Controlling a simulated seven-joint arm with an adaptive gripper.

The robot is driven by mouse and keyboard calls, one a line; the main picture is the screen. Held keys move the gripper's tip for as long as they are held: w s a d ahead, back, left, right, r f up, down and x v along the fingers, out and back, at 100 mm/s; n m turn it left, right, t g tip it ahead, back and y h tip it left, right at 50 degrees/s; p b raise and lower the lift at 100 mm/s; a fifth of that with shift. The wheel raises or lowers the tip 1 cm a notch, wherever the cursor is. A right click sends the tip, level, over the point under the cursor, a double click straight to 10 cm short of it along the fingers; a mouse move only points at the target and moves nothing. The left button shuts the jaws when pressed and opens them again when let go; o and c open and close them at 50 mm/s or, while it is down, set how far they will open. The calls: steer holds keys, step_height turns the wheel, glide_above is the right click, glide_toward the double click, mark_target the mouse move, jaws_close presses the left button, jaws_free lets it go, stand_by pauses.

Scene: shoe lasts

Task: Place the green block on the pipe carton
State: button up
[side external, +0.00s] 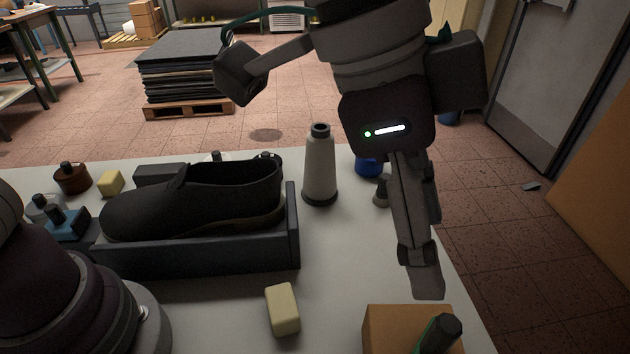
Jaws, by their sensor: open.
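A brown carton (390,322), which I take to be the pipe carton, stands at the bottom right of the side view, cut off by the frame edge. A green object (427,334) with a dark cylindrical part shows at its top, partly cut off and partly hidden by that dark part. It looks like the green block and appears to be on the carton, but I cannot tell how it rests. My gripper (426,282) points down just above and behind the green block, seen nearly edge-on. It is open and nothing shows in it.
A black shoe (195,203) sits in a dark tray (200,256) at the left. A white cone spool (319,170) stands behind. A pale yellow block (283,309) lies left of the carton. A blue clamp-like item (66,226) is far left. The white table (345,270) is clear mid-right.

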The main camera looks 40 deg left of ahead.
steer(key=w+a+r+n+t+y, duration=0.15)
steer(key=a+n, duration=0.35)
steer(key=a, duration=0.8)
steer(key=s+a+f+n+t+y, duration=0.1)
steer(key=s+a+f+n, duration=0.1)
steer(key=a+n, duration=0.2)
steer(key=s+a+f+n+t+y, duration=0.1)
steer(key=a+n, duration=0.3)
steer(key=a, duration=0.5)
steer(key=shift+s+a+f+y, duration=0.35)
steer(key=shift+s+a+f, duration=0.05)
steer(key=shift+s+f, duration=0.4)
